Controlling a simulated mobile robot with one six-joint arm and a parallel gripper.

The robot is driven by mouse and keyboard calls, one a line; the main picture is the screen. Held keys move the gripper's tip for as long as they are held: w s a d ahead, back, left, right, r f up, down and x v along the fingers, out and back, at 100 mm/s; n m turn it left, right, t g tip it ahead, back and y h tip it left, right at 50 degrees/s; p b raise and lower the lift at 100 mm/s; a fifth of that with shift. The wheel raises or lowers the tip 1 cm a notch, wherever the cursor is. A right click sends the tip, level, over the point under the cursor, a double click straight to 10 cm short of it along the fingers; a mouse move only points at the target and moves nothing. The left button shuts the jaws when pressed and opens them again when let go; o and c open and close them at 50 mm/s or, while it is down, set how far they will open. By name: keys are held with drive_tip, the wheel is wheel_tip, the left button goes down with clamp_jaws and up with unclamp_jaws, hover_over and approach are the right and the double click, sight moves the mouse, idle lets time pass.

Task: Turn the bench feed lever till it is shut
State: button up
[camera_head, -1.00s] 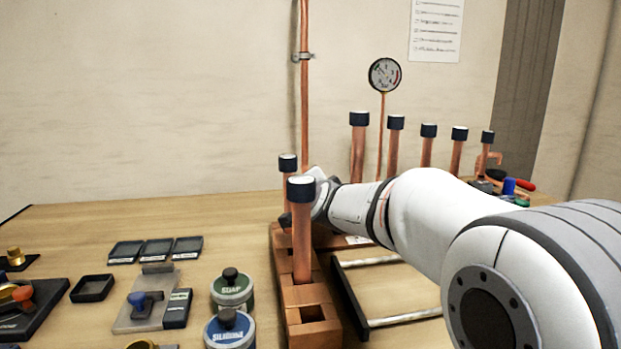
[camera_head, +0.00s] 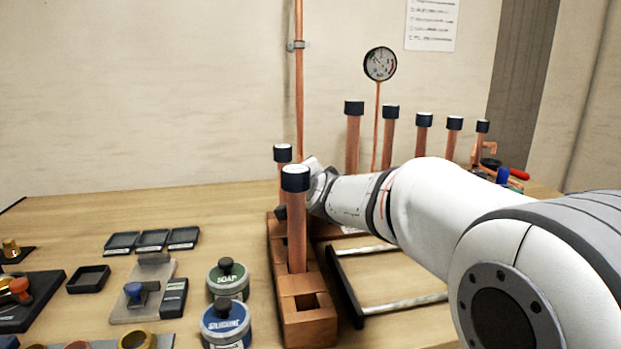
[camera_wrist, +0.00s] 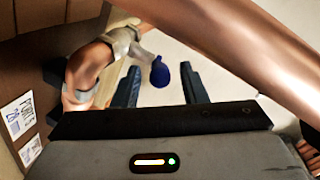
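In the wrist view, a lever with a dark blue knob (camera_wrist: 160,74) sticks out from a pale metal valve body (camera_wrist: 122,42) joined to a bent copper pipe (camera_wrist: 82,72). I take this to be the bench feed lever. My gripper (camera_wrist: 159,84) is open, its two dark fingers apart. The blue knob shows in the gap between the fingertips; I cannot tell if either finger touches it. In the head view, my gripper and this lever are hidden behind the capped copper tubes and my wrist.
A thick copper pipe (camera_wrist: 235,50) crosses close by in the wrist view. In the head view, capped copper tubes (camera_head: 297,230) stand in a wooden block (camera_head: 308,325). Soap (camera_head: 227,283) and silicone (camera_head: 226,325) tins are left of it. A gauge (camera_head: 380,64) stands behind.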

drive_tip(key=p+v, duration=0.1)
drive_tip(key=v, duration=0.5)
drive_tip(key=shift+s, duration=0.15)
drive_tip(key=shift+r, duration=0.1)
